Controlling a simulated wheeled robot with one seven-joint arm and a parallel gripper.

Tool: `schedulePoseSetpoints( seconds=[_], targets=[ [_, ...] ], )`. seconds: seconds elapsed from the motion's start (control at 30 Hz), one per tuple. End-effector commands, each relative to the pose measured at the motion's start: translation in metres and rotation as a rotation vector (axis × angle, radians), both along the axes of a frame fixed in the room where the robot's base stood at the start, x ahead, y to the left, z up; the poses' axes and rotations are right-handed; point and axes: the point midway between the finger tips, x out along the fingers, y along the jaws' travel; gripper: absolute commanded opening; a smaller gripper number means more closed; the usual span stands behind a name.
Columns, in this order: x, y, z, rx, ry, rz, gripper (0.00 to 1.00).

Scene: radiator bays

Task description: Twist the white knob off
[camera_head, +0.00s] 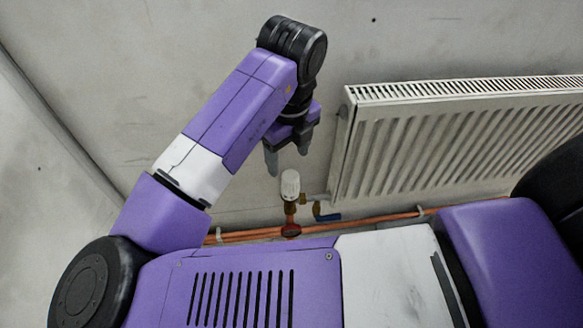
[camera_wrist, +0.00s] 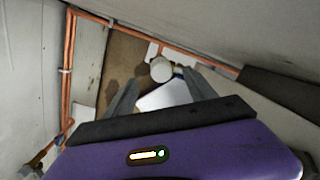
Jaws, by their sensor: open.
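The white knob (camera_head: 290,184) sits upright on a brass valve at the lower left corner of the radiator. It also shows from above in the wrist view (camera_wrist: 161,69), beyond and between the two fingers. My gripper (camera_head: 288,162) is open and empty, with its fingers pointing down just above the knob. In the wrist view the fingers of my gripper (camera_wrist: 160,88) are spread on either side of the knob's line. I see no contact between fingers and knob.
The white radiator (camera_head: 450,140) hangs on the wall to the right of the knob. Copper pipes (camera_head: 390,216) run along the wall's foot below. The wall to the left is bare.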

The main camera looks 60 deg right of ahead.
Motion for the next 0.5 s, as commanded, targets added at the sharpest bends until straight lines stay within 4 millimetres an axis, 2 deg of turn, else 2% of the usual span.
schedulePoseSetpoints(
  seconds=[0.03,0.2,0.37,0.5],
  targets=[
    [-0.001,0.001,-0.006,0.008,-0.012,-0.085,0.65],
    [-0.007,0.002,-0.003,0.027,-0.034,-0.304,0.65],
    [-0.009,0.002,-0.004,0.033,-0.039,-0.375,0.65],
    [-0.008,0.001,-0.016,0.033,-0.037,-0.377,0.65]
  ],
)
